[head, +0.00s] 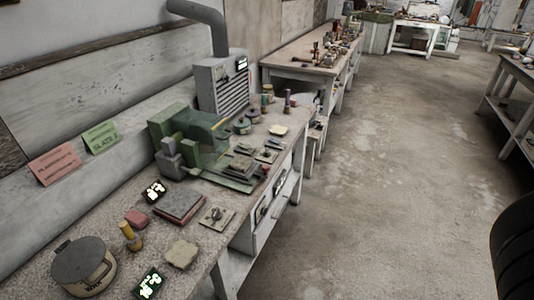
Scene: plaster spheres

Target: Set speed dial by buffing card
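A green bench machine (190,140) stands on the near workbench, with a grey block at its left end and a flat bed in front. I cannot make out a speed dial on it for certain. A small square plate with a dark knob-like piece (216,217) lies in front of the machine. A pink card (54,164) and a green card (101,137) lean against the wall behind the bench. Their print is too small to read surely, so I cannot tell which is the buffing card. My gripper is not in view.
The bench (215,258) also holds a lidded round tub (85,268), a yellow-topped bottle (131,237), dark labels with bright marks (154,191) and a grey vented box (222,85) with a duct. Open concrete floor (385,170) lies to the right. Another table (510,95) stands far right.

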